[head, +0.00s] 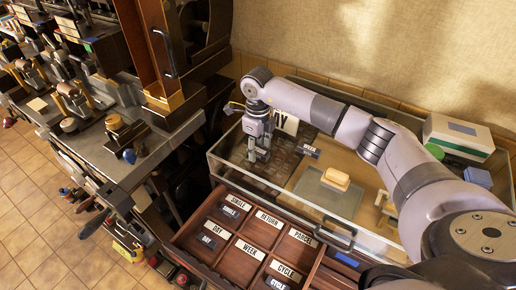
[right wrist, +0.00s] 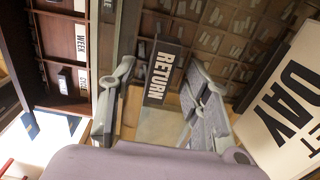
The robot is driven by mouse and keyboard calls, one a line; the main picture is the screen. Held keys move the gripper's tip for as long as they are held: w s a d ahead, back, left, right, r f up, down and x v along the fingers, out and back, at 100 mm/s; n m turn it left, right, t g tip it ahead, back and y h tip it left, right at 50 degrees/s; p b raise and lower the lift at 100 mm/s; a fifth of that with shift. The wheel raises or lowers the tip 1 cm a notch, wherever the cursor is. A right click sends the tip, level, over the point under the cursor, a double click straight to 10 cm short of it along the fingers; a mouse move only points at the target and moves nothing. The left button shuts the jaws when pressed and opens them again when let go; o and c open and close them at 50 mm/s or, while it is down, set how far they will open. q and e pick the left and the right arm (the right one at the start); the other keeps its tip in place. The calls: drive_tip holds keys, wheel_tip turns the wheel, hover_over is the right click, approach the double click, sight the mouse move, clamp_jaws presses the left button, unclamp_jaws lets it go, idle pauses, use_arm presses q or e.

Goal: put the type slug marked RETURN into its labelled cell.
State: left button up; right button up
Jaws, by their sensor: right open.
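The RETURN slug (right wrist: 165,73) is a dark block with a white label, seen between the spread fingers of my right gripper (right wrist: 160,82) in the right wrist view, with neither finger visibly gripping it. In the head view a small dark slug with a white label (head: 308,151) lies between the type grid and the grey tray; it appears to be the same one, but its text is too small to read surely. My right gripper (head: 259,153) is open, to its left. The RETURN cell (head: 264,230) in the back row of the open drawer looks empty. My left gripper is not in view.
A glass-sided case (head: 223,166) surrounds the work area. A tray (head: 310,190) bears a yellowish block (head: 336,178). A DAY card (head: 285,122) stands behind my gripper.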

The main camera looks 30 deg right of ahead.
drive_tip(key=shift+f, duration=0.15)
clamp_jaws()
idle(0.5)
